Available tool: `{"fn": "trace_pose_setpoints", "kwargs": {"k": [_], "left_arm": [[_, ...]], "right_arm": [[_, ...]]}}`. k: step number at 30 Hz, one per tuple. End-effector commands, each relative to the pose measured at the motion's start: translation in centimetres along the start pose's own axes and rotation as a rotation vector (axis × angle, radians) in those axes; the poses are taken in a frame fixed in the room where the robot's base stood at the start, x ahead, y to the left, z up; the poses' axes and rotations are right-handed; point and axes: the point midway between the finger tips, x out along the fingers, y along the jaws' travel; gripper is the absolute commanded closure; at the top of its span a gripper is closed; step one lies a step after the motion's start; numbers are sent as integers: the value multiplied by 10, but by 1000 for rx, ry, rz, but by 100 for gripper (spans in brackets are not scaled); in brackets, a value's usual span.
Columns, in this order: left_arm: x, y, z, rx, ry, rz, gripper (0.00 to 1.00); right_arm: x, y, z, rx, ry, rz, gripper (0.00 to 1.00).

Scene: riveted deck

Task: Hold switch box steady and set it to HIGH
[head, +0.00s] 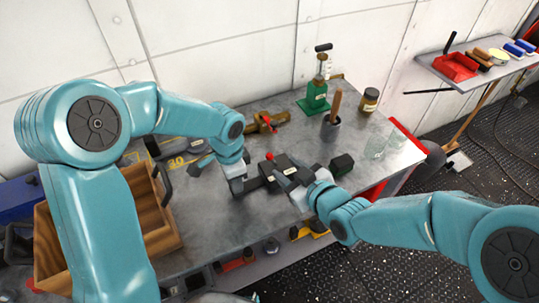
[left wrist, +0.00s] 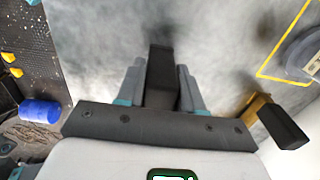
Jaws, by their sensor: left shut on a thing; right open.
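The switch box (head: 282,164) is a dark box with a red knob and a pale label, lying on the grey metal workbench near its middle. My left gripper (head: 252,185) is at its left end, shut on a dark part of it. In the left wrist view the dark block of the switch box (left wrist: 162,75) sits between the fingers of my left gripper (left wrist: 160,88). My right gripper (head: 290,178) is open at the near right side of the box, over or beside it; whether it touches cannot be told. The switch setting is too small to read.
A dark green cube (head: 342,164) stands right of the box. Behind are a brass valve (head: 265,122), a green press (head: 317,98), a cup with a wooden handle (head: 331,125) and a jar (head: 369,100).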

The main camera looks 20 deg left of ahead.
Motion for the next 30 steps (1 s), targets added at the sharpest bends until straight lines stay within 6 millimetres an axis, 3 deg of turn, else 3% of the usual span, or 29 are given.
{"fn": "trace_pose_setpoints", "kwargs": {"k": [6, 12, 17, 25, 26, 29, 30], "left_arm": [[0, 0, 0, -1, 1, -1, 100], [0, 0, 0, 0, 1, -1, 100], [0, 0, 0, 0, 1, -1, 100], [0, 0, 0, 0, 0, 0, 100], [0, 0, 0, 0, 0, 0, 100], [0, 0, 0, 0, 0, 0, 100], [0, 0, 0, 0, 0, 0, 100]], "right_arm": [[50, -1, 2, 2, -3, -2, 55], [82, 0, 2, 3, -4, 0, 55], [94, 0, 2, 5, -3, 1, 55], [95, 0, 2, 5, -4, 1, 55], [95, 0, 2, 5, -4, 1, 62], [95, 0, 2, 5, -4, 1, 94], [95, 0, 2, 5, -4, 1, 100]]}}
